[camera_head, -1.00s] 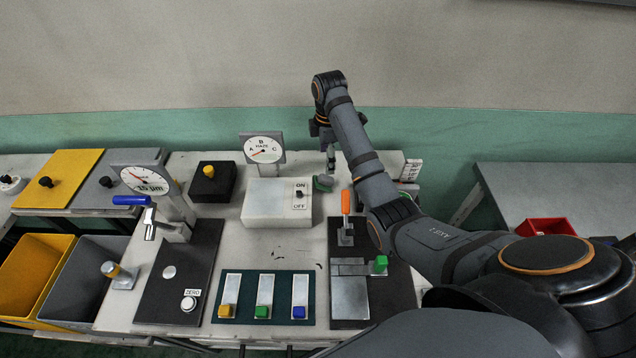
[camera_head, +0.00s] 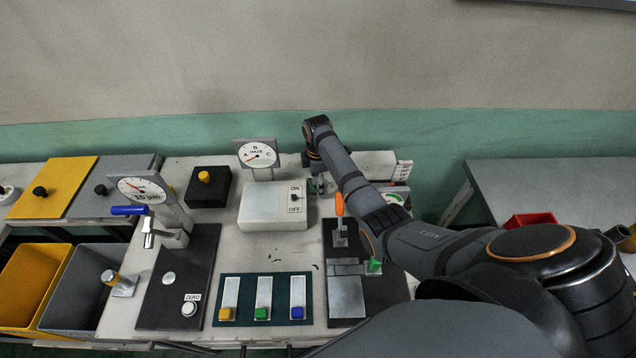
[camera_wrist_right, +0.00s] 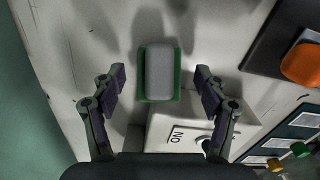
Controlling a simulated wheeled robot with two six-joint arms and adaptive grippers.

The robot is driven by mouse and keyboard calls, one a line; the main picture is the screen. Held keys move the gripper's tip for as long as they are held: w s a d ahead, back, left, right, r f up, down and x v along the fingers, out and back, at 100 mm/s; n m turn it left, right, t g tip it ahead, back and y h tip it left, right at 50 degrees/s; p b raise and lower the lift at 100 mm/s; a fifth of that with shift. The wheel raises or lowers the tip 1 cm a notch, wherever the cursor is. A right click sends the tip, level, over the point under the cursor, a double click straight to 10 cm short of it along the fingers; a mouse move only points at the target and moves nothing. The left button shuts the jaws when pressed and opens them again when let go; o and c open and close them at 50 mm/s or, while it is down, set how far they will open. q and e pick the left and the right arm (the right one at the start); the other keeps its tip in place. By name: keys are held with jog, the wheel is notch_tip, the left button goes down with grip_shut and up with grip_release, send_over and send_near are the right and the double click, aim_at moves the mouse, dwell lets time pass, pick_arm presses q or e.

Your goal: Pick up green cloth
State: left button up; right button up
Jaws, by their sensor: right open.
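The green cloth (camera_wrist_right: 177,88) shows in the right wrist view as a green pad under a rounded grey block, lying on the pale table. My right gripper (camera_wrist_right: 160,82) is open, with one finger on each side of the block and pad and a gap on both sides. I cannot tell how far above the table the fingertips are. In the head view my right gripper (camera_head: 316,182) points down just right of the white ON/OFF box (camera_head: 270,207) and mostly hides the cloth. My left gripper is not in view.
The white box stands close beside the right gripper, with the haze dial (camera_head: 256,154) behind it. An orange-handled lever (camera_head: 339,205) stands nearby, and a green-scaled gauge (camera_head: 394,197) is to the right. A red bin (camera_head: 530,219) sits on the right table.

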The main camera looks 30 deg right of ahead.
jog(key=c, duration=1.3)
jog(key=shift+w+r+b, duration=0.1)
jog(key=shift+r+b, duration=0.3)
jog(key=shift+r, duration=0.1)
jog(key=shift+c, duration=0.2)
jog(key=s+a+r+p, duration=0.6)
jog(key=s+r+p, duration=0.1)
jog(key=s+r, duration=0.5)
jog(key=shift+s+p, duration=0.35)
jog(key=shift+s, duration=0.05)
jog(key=shift+a, duration=0.1)
